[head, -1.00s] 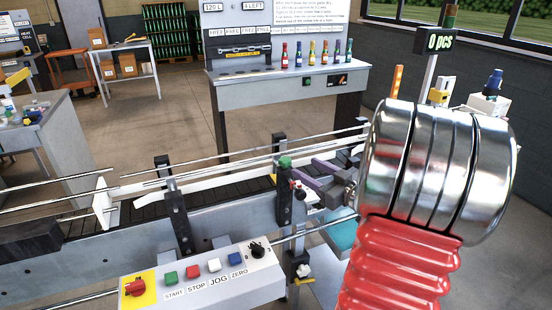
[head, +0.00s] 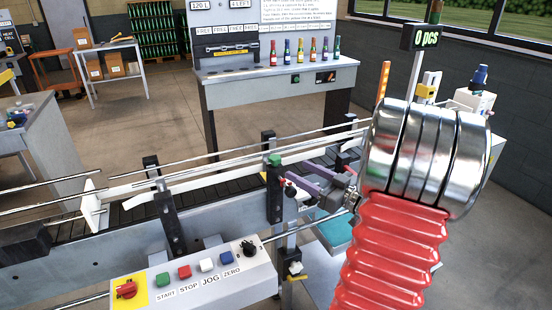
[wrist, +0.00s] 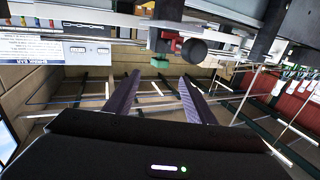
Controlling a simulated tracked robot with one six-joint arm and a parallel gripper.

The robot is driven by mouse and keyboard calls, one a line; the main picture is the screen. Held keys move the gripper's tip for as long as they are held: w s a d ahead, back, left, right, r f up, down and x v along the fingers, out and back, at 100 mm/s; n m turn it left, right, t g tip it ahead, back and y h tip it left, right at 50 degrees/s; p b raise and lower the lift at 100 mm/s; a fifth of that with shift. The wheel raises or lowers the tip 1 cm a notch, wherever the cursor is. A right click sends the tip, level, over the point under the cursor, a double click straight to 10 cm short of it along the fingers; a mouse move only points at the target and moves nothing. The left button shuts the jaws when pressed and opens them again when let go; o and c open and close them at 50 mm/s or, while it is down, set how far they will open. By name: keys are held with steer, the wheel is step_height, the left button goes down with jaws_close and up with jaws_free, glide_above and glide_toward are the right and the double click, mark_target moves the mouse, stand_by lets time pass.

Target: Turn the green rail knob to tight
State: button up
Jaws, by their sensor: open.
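My gripper (head: 287,173) has two purple fingers, spread apart and empty, close to the right of the knob in the head view. The fingers also show in the wrist view (wrist: 160,79). I cannot tell the exact gap to the knob. Any mark for tight is too small to see.
A dark round knob (wrist: 194,50) with red beside it is close to the right finger in the wrist view. Metal guide rails (head: 215,165) run along the conveyor. A control box (head: 205,280) stands in front. A bench with small bottles (head: 280,75) is behind.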

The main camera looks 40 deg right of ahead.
mark_target(280, 161)
steer(key=w, duration=0.7)
steer(key=w+a, duration=0.1)
steer(key=w, duration=0.3)
steer(key=shift+w, duration=0.25)
steer(key=c, duration=1)
steer(key=shift+s+d, duration=0.1)
steer(key=shift+d, duration=0.1)
steer(key=shift+c, duration=0.2)
steer(key=shift+a, duration=0.1)
